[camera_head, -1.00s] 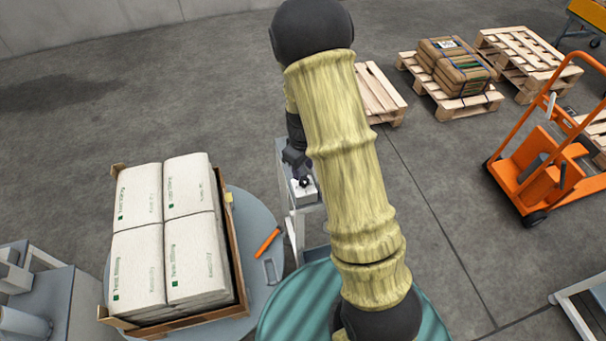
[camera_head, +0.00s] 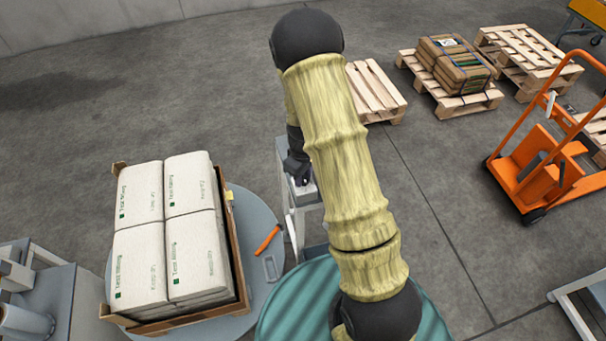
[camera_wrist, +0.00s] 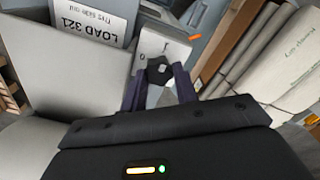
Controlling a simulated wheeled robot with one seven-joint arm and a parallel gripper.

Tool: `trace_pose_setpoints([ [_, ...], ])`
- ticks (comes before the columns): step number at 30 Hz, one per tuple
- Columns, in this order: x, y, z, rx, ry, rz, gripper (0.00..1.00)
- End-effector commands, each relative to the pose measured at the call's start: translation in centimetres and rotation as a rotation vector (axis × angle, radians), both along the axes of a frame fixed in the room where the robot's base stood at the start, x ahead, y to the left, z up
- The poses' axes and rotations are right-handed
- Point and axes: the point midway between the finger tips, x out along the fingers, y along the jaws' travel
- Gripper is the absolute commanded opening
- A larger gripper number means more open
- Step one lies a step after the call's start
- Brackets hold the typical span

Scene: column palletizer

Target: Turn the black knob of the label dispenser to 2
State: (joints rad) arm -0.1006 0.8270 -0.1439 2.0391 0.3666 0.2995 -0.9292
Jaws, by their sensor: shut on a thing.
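The black knob (camera_wrist: 160,70) sits on a light plate of the label dispenser (camera_wrist: 166,42) in the wrist view. Small dark marks stand on the plate around the knob, too small to read surely; I cannot tell where the knob points. My gripper (camera_wrist: 160,78) has its two dark fingers on either side of the knob and is shut on it. In the head view, the dispenser (camera_head: 303,193) shows as a small light box on a grey stand, and my gripper (camera_head: 297,178) is over it, hiding the knob.
A label reading LOAD 321 (camera_wrist: 88,22) is at the upper left of the wrist view. Left of the stand, white sacks (camera_head: 165,230) fill a crate on a round grey table (camera_head: 262,217), with an orange tool (camera_head: 267,240) beside it. Pallets (camera_head: 376,90) lie beyond my arm.

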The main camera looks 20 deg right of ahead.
Motion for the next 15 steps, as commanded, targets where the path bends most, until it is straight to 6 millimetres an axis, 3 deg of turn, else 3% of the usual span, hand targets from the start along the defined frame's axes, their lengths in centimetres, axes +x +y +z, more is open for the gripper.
trace_pose_setpoints([
  [15, 0.07, -0.09, 0.01, -0.001, -0.001, -0.162, 0.07],
])
